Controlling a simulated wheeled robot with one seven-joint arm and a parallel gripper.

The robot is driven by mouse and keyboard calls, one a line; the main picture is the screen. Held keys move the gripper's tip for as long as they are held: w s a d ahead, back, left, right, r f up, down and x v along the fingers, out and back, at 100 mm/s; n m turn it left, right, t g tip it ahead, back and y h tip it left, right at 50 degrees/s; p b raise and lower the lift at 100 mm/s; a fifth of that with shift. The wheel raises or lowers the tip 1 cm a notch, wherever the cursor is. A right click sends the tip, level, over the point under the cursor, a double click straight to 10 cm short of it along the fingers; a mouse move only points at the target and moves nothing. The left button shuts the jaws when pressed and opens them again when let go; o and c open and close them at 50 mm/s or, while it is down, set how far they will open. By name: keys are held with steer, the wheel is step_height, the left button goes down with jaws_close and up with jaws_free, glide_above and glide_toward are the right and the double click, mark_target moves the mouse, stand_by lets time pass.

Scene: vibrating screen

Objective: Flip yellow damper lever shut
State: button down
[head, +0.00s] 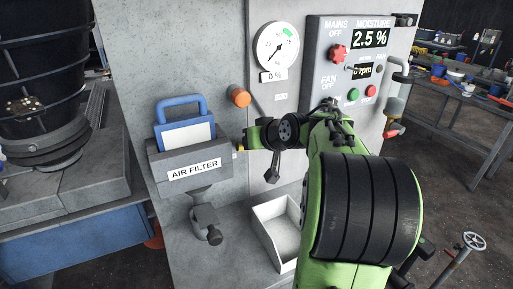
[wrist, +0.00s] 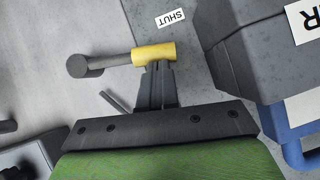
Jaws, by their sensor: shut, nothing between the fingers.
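The yellow damper lever (wrist: 153,54) shows in the wrist view as a yellow sleeve on a grey rod with a round dark grey end at the left. A white SHUT label (wrist: 170,18) is on the panel near its sleeve end. My gripper (wrist: 158,70) is shut and empty, its fingertips at the sleeve; I cannot tell whether they touch. In the head view a small bit of yellow lever (head: 240,148) shows beside the air filter housing; my arm hides most of that area.
The air filter housing (head: 190,168) with a blue-handled filter (head: 180,108) is close on the left. An orange knob (head: 239,96) is above. A white open bin (head: 273,228) is below. The control panel (head: 344,90) and gauge (head: 277,49) are above right.

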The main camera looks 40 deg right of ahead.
steer(key=shift+w+a+f+n+h+b, duration=0.1)
steer(key=shift+a+f+n+h+b, duration=0.15)
steer(key=shift+f+b, duration=0.5)
steer(key=shift+w+a+f+n+h+b, duration=0.2)
steer(key=shift+f+b, duration=0.3)
steer(key=shift+b, duration=0.35)
steer(key=shift+s+a, duration=0.1)
steer(key=shift+s, duration=0.1)
